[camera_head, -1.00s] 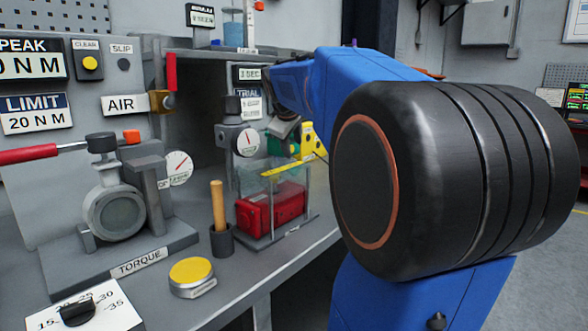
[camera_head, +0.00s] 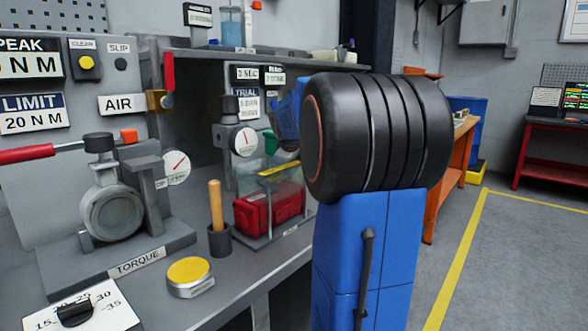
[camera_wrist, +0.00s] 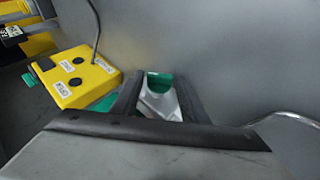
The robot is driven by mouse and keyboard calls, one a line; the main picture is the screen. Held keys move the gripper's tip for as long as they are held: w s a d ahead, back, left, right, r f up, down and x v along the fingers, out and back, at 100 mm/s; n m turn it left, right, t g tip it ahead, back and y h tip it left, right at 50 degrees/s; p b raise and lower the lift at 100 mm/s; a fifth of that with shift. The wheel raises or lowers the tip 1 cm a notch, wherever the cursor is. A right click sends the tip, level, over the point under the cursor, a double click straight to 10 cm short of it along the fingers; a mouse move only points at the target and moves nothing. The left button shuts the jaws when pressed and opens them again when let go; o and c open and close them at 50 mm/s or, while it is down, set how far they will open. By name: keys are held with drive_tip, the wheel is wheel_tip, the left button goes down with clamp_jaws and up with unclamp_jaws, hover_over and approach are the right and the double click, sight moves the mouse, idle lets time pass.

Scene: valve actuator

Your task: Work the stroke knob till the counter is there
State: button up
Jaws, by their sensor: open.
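My gripper (camera_wrist: 160,85) is open in the wrist view, its two dark fingers pointing away from the camera. A green round part (camera_wrist: 160,80) and a grey metal piece (camera_wrist: 160,104) show between and beyond the fingers; I cannot tell if anything touches. In the head view my arm hides most of the gripper. I cannot pick out the stroke knob for certain. A sign panel marked TRIAL (camera_head: 246,103) stands at the back of the bench, its small text unreadable; I cannot tell which display is the counter.
A yellow box (camera_wrist: 78,75) with black round controls lies left of the fingers. A grey wall (camera_wrist: 240,60) rises on the right.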

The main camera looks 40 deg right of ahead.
drive_tip(key=c, duration=0.8)
drive_tip(key=shift+d+y, duration=0.15)
drive_tip(key=shift+y, duration=0.15)
drive_tip(key=y, duration=0.2)
drive_tip(key=shift+w+d+r+m+y, duration=0.1)
drive_tip(key=shift+d+r+m+y, duration=0.1)
drive_tip(key=shift+d+m+y, duration=0.2)
drive_tip(key=shift+d+m+g+y, duration=0.15)
drive_tip(key=shift+y, duration=0.75)
drive_tip(key=shift+d+m+g+y, duration=0.1)
drive_tip(key=shift+m+g+y, duration=0.05)
drive_tip(key=shift+y, duration=0.75)
drive_tip(key=shift+o, duration=0.2)
drive_tip(key=o, duration=0.8)
drive_tip(key=shift+c, duration=0.2)
drive_tip(key=shift+r, duration=0.1)
